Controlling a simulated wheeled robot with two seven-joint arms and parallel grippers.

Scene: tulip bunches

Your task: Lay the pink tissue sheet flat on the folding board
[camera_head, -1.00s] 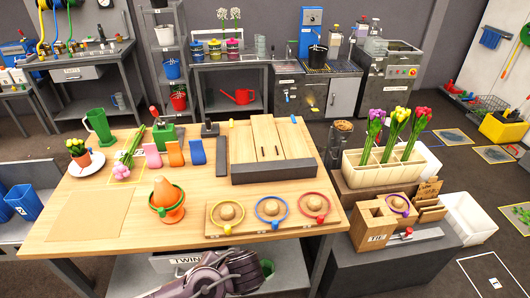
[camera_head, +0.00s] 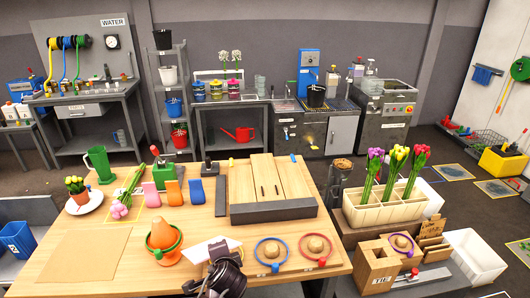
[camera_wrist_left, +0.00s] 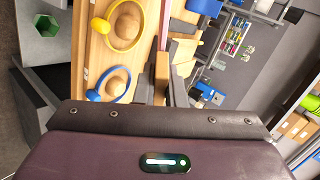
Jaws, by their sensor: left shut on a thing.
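In the head view my left gripper (camera_head: 226,262) is over the table's front edge, by the hat tray. A thin pale sheet (camera_head: 203,250) sticks out leftward at it. In the left wrist view the fingers (camera_wrist_left: 163,82) are shut about a small brown piece, with a thin pink strip (camera_wrist_left: 166,22) beyond them; I take this to be the pink tissue sheet edge-on. The wooden folding board (camera_head: 247,180) with a grey front bar lies farther back, its top bare of any sheet. My right gripper is not in view.
An orange cone in a green ring (camera_head: 163,238) stands left of my gripper. Straw hats with coloured rings (camera_head: 271,252) sit at its right. Pink (camera_head: 151,195), orange and blue upright pieces stand left of the board. A brown flat sheet (camera_head: 85,255) lies at the table's left.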

